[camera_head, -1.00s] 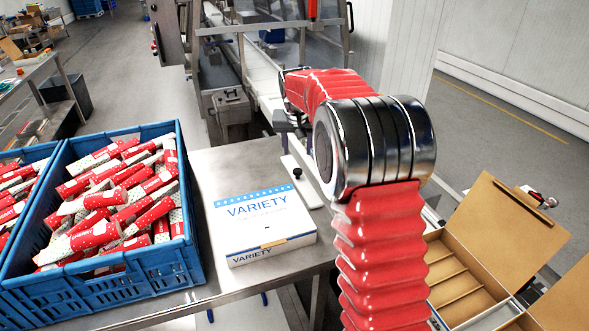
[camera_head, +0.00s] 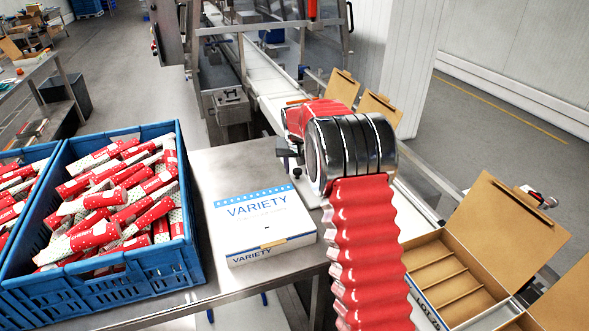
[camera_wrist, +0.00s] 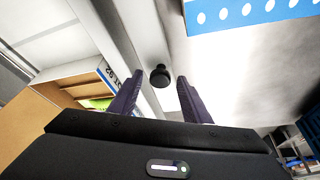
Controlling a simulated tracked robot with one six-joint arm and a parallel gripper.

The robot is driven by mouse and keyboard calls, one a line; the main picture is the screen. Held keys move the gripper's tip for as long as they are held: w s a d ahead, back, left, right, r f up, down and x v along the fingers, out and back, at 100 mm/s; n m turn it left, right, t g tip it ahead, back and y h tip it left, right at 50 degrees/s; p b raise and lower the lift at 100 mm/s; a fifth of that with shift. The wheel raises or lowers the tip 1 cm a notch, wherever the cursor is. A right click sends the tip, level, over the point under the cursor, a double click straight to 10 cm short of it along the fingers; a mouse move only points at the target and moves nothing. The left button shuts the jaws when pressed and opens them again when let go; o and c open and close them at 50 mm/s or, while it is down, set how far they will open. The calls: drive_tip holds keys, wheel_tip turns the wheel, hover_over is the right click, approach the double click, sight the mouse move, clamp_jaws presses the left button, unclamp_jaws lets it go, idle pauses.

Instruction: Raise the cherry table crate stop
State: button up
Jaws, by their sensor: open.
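A black round knob (camera_wrist: 160,77) stands on a pale flat bar (camera_wrist: 150,42) beside the metal table edge in the wrist view; it looks like the crate stop. My gripper (camera_wrist: 159,74) is open, with its two purple fingers on either side of the knob in that view. Whether they touch it or are at its height I cannot tell. The steel table (camera_head: 228,167) carries a blue crate (camera_head: 150,268) full of red and white wrapped lollies at left.
A closed white VARIETY box (camera_head: 262,222) lies on the table, close to my arm; its blue edge shows in the wrist view (camera_wrist: 245,14). An open cardboard box with dividers (camera_head: 455,285) stands at right. More open cartons (camera_head: 375,108) stand behind my arm. A conveyor (camera_head: 262,85) runs at the back.

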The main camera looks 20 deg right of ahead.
drive_tip(key=shift+c, duration=0.4)
drive_tip(key=c, duration=0.9)
drive_tip(key=shift+a, duration=0.45)
drive_tip(key=shift+c, duration=0.2)
drive_tip(key=shift+d, duration=0.4)
